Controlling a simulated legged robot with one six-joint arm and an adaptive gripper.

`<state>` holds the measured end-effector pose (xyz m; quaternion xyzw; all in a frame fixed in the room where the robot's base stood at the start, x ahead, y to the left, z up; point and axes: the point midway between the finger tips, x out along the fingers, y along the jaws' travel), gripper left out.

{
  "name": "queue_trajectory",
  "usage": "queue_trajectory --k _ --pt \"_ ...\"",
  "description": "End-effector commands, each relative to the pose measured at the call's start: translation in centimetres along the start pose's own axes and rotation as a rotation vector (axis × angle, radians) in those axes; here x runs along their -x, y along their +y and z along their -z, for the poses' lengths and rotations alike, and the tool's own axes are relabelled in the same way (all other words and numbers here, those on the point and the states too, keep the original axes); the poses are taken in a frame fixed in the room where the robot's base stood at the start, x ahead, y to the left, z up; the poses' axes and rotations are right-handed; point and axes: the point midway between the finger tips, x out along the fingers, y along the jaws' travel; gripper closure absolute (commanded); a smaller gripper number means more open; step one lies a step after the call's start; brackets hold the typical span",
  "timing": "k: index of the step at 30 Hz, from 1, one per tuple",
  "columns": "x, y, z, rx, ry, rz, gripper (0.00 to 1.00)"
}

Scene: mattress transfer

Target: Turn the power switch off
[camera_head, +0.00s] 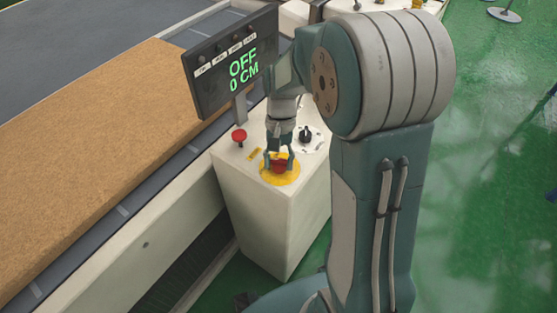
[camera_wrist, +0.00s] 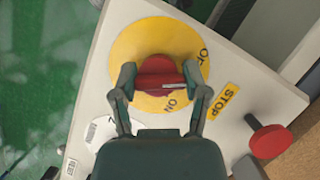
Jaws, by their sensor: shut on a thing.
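The red power switch knob (camera_head: 279,166) sits on a round yellow plate (camera_head: 283,179) on top of the white control box (camera_head: 287,222). My gripper (camera_head: 279,158) points down over the plate, with its fingers on either side of the knob. In the wrist view, the red knob (camera_wrist: 160,76) lies between the fingertips (camera_wrist: 160,84). The yellow plate (camera_wrist: 130,45) carries the letters ON near the fingers and partly visible lettering at its right edge. The gripper is shut on the knob. The display (camera_head: 231,66) reads OFF and 0 CM in green.
A red push button (camera_head: 239,135) stands on the box beside a yellow STOP label (camera_wrist: 229,103). A black knob on a white round plate (camera_head: 306,136) is close to my gripper. A tan mattress (camera_head: 95,145) lies on the conveyor at left. Green floor (camera_head: 480,200) is open at right.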

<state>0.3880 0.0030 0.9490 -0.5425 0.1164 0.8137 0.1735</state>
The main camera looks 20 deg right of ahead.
Motion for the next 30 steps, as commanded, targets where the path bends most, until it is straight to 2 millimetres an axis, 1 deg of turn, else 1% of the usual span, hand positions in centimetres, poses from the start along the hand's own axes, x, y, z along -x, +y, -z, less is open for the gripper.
queue_trajectory --k 6,12,19,30 --pt "0.03 -0.12 0.12 0.137 0.007 -0.055 0.88" --pt "0.06 -0.12 0.13 0.216 0.008 -0.087 0.88" --pt "0.08 -0.13 0.14 0.255 0.009 -0.102 0.88" --pt "0.11 -0.13 0.16 0.26 0.01 -0.104 0.88"
